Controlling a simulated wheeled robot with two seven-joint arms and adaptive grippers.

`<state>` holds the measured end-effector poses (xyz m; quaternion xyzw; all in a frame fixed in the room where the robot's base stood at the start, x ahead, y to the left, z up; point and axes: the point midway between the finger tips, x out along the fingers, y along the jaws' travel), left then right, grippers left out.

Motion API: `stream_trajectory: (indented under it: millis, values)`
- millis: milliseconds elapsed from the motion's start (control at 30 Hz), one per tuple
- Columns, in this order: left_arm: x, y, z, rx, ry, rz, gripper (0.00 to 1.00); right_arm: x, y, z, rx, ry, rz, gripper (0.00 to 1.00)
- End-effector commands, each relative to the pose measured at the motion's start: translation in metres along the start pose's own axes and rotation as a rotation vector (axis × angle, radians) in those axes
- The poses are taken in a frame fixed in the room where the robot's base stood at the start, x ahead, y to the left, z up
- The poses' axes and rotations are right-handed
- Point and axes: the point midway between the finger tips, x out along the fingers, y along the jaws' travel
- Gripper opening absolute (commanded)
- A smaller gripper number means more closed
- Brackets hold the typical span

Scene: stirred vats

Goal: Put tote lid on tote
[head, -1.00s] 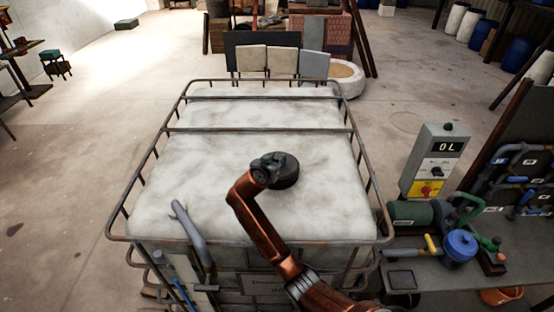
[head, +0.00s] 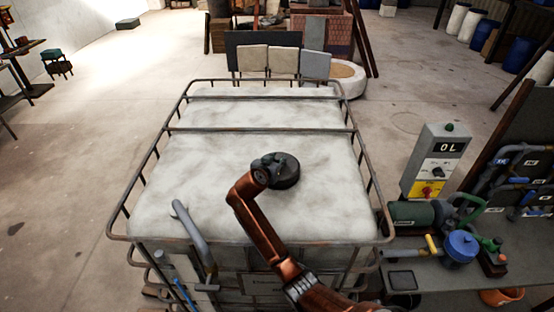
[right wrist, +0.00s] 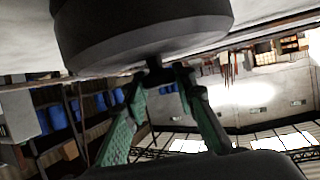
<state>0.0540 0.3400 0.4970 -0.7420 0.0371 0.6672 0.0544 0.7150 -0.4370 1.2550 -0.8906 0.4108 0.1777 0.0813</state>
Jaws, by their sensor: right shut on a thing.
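The tote (head: 190,150) is a big pale, cloudy tank inside a rusty tubular cage, in the middle of the head view. The tote lid (head: 288,174) is a round, dark grey cap at the middle of the tote's top. My right gripper (head: 270,165) is over the lid in the head view, at the end of my copper-coloured arm. In the right wrist view the lid (right wrist: 140,35) fills the top, and the green-padded fingers of my right gripper (right wrist: 158,78) are closed on its small dark knob. The tote's opening is hidden, so I cannot tell whether the lid is seated. My left gripper is not in view.
A grey control box (head: 434,160) reading "0L" and a blue-capped pump (head: 459,246) stand on a bench at the right. A bent grey pipe (head: 190,232) rises at the tote's front left. Panels (head: 283,62) stand behind the tote. The floor at left is mostly clear.

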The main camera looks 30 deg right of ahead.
Motion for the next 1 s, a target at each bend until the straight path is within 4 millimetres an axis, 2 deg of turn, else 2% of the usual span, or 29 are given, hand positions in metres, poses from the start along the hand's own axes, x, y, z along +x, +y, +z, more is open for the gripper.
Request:
stream_trajectory:
  millis: [600, 633, 733, 1000]
  values:
    - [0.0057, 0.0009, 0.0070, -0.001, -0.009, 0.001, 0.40, 0.0029, -0.0002, 0.0072, 0.000, 0.000, 0.000, 0.00]
    - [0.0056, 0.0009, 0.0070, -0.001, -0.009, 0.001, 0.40, 0.0029, -0.0002, 0.0072, 0.000, 0.001, 0.000, 0.26]
    - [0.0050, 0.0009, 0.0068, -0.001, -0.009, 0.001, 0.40, 0.0026, -0.0003, 0.0066, 0.000, 0.000, -0.001, 0.32]
    - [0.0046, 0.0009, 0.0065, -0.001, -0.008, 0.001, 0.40, 0.0022, -0.0003, 0.0074, 0.000, -0.001, 0.000, 0.32]
